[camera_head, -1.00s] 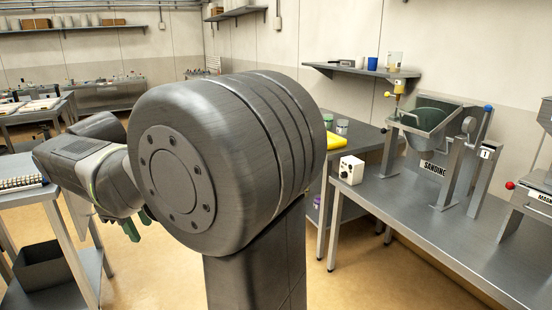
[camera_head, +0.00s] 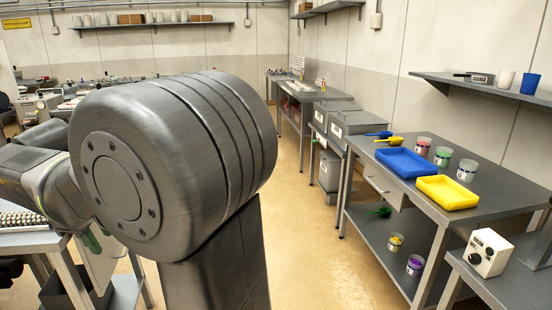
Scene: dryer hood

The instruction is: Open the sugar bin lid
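Grey lidded bins with small white labels stand past the far end of the right-hand table. The nearer bin (camera_head: 355,122) and the one behind it (camera_head: 336,106) both look shut, with flat lids on top. The labels are too small to read, so I cannot tell which one is the sugar bin. My gripper (camera_head: 88,242) is at the lower left, far from the bins, and mostly hidden behind my own arm.
The right-hand table holds a blue tray (camera_head: 406,162), a yellow tray (camera_head: 447,192), scoops and jars. A white box with a knob (camera_head: 487,252) sits on the near right bench. A tan floor aisle (camera_head: 312,235) is clear up to the bins. A side table is at left.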

